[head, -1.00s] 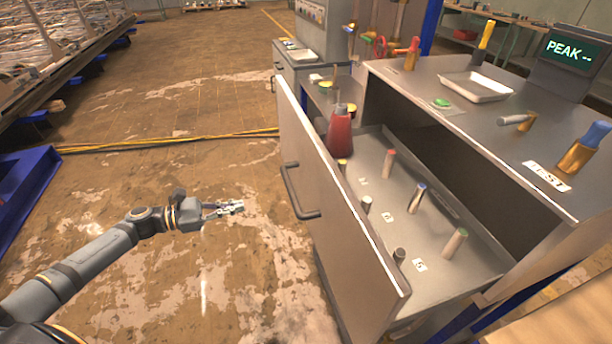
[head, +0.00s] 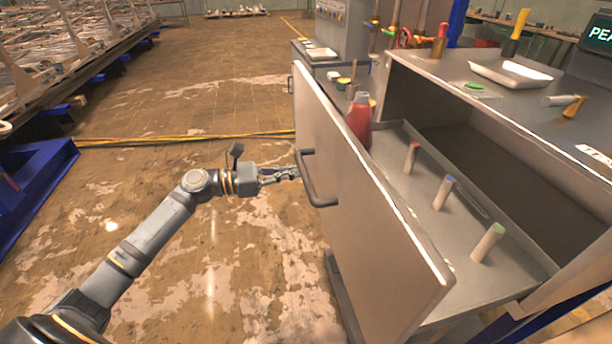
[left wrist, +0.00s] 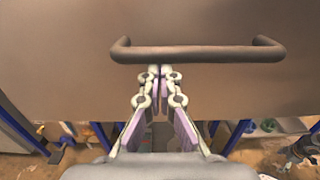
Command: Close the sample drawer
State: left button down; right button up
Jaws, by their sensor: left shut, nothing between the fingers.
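The sample drawer (head: 365,215) stands pulled out of the grey cabinet, its tall front panel facing my left arm. A dark bar handle (head: 314,180) is on the panel; it also shows in the left wrist view (left wrist: 198,53). My left gripper (head: 295,172) is shut and empty, with its tips close to the handle. In the left wrist view the gripper (left wrist: 160,72) points at the panel just below the bar; I cannot tell whether it touches. Inside the drawer are a red bottle (head: 359,122) and several upright sample cylinders (head: 488,242). My right gripper does not show.
The cabinet top (head: 445,85) carries a white tray (head: 510,73), a green button and several tools. Yellow cables (head: 180,140) cross the floor behind my left arm. A blue frame (head: 35,185) stands at the left. The floor left of the drawer is mostly clear.

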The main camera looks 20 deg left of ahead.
aim_at(319, 169)
pick_arm(q)
jog(key=shift+x, duration=1.75)
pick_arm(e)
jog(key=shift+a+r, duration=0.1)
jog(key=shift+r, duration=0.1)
pick_arm(q)
jog(key=shift+d, duration=0.1)
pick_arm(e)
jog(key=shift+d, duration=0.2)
